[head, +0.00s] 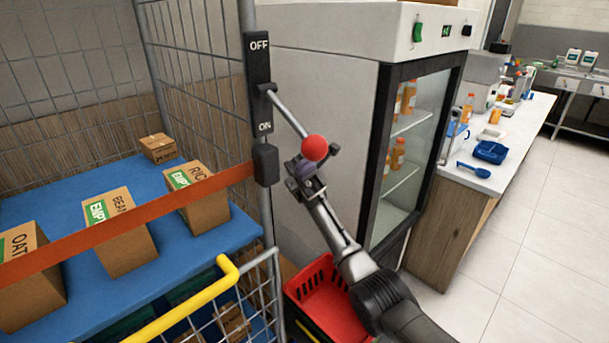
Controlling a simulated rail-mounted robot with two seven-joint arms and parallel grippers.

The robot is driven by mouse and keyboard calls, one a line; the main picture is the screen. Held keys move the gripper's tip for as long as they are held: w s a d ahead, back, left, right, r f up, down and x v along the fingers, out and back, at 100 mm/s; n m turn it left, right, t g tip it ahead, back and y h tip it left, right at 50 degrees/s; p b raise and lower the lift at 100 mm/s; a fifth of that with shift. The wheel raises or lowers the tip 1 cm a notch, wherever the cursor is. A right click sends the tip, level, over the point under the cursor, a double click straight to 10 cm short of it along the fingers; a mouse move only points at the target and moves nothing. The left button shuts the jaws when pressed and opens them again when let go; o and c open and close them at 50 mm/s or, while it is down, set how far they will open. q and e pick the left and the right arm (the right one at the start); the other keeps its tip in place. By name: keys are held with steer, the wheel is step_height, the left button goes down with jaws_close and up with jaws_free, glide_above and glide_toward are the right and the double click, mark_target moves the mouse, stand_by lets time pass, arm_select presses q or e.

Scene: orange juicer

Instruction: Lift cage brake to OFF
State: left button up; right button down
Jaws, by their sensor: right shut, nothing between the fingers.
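The cage brake is a black plate (258,75) on the roll cage's corner post, with OFF at its top and ON lower down. Its grey lever (289,110) slants out and down to the right from a pivot between the two words, and ends in a red ball knob (315,148). My right gripper (308,168) is shut and empty. It is just below the red knob, which covers part of it; I cannot tell whether they touch. My left gripper is not in view.
The wire cage holds a blue shelf (125,195) with several cardboard boxes, crossed by an orange strap (120,222). A glass-door fridge (410,140) stands behind my right arm. A red crate (325,300) is below. A counter (490,150) and open floor lie to the right.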

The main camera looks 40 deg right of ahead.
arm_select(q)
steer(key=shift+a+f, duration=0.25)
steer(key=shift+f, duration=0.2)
arm_select(e)
steer(key=shift+s+f+n+h, duration=0.4)
steer(key=shift+f+n+h, duration=0.05)
steer(key=shift+n+h, duration=0.45)
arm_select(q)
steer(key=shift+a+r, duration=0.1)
arm_select(e)
steer(key=p, duration=0.5)
glide_toward(314, 154)
step_height(314, 154, up, 3)
steer(key=s, duration=0.1)
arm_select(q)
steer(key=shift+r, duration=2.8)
arm_select(e)
steer(key=shift+x, duration=0.8)
steer(key=shift+a+f, duration=0.1)
steer(key=shift+s, duration=0.1)
